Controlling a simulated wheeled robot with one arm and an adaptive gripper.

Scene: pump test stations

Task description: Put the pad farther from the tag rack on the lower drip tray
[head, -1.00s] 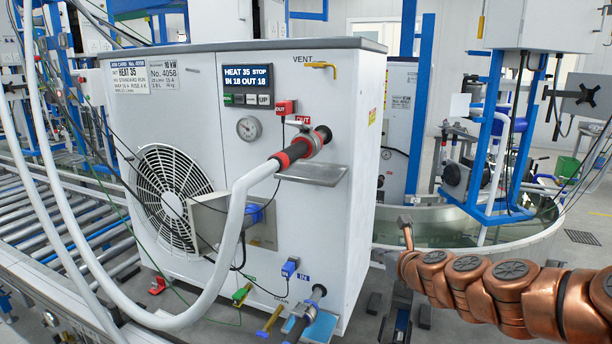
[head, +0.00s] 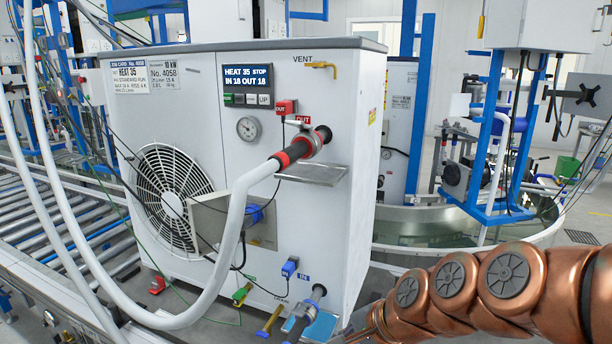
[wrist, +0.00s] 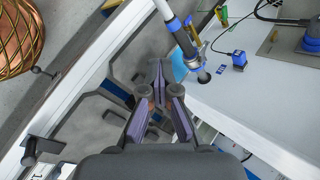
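A light blue flat piece (head: 320,325) lies below the lower IN connection at the front of the white unit; I cannot tell whether it is a pad or the lower drip tray itself. It also shows in the wrist view (wrist: 180,68), partly hidden by the hose fitting. An upper metal drip tray (head: 315,174) sits under the OUT connection and looks bare. My gripper (wrist: 158,92) is in the wrist view with its fingers apart and nothing seen between them. It is left of and below the blue piece there. I cannot make out the tag rack or other pads.
A white hose (head: 235,215) runs to the OUT connection. A valve-like fitting (wrist: 188,42) stands close to my fingers in the wrist view. A white rail (wrist: 85,75) and a copper woven-looking object (wrist: 20,35) lie to the left. A roller conveyor (head: 70,235) is left of the unit.

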